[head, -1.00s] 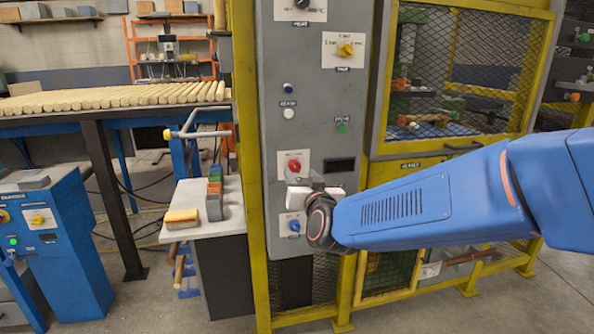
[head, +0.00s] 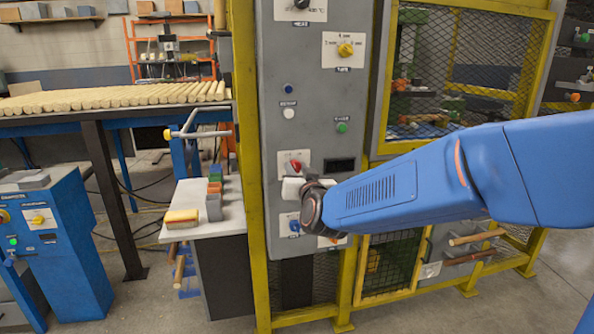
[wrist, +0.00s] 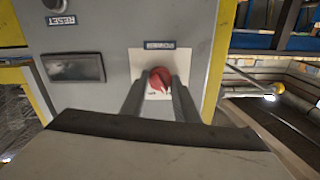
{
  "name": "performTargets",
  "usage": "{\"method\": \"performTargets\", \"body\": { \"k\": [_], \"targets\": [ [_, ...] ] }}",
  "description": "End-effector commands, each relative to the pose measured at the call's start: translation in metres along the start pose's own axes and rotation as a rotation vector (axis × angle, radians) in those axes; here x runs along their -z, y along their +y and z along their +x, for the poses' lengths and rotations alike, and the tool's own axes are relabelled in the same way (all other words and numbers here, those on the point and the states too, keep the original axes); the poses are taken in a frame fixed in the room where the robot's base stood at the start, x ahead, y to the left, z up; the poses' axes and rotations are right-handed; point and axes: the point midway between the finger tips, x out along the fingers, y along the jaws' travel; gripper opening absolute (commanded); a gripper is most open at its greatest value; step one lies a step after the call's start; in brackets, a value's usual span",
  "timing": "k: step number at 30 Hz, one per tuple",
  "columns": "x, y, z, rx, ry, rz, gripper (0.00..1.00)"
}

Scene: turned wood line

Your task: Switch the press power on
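The red power knob (head: 295,166) sits on a white plate on the grey control panel (head: 312,110) of the yellow-framed press. In the wrist view the same red knob (wrist: 160,80) shows between the fingertips, under an upside-down label. My gripper (wrist: 158,92) faces the panel with one finger on each side of the knob. The fingers stand apart; whether they touch the knob is not clear. In the head view my gripper (head: 292,188) is just below the knob, and its fingers are hard to make out.
A blue knob (head: 295,226) is below, partly beside my wrist. A dark display (head: 339,165), a green button (head: 342,128), a white button (head: 289,113) and a yellow selector (head: 345,50) share the panel. A small table (head: 205,228) with blocks stands left.

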Motion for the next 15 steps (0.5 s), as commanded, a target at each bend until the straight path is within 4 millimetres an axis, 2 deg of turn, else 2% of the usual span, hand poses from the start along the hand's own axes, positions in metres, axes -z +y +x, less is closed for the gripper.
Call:
{"method": "performTargets", "body": {
  "k": [8,15],
  "targets": [
    [-0.0002,0.0001,-0.0002,0.000,0.000,0.032,0.05],
    [-0.0003,0.0004,-0.0002,0.000,0.000,0.161,0.05]
  ]
}}
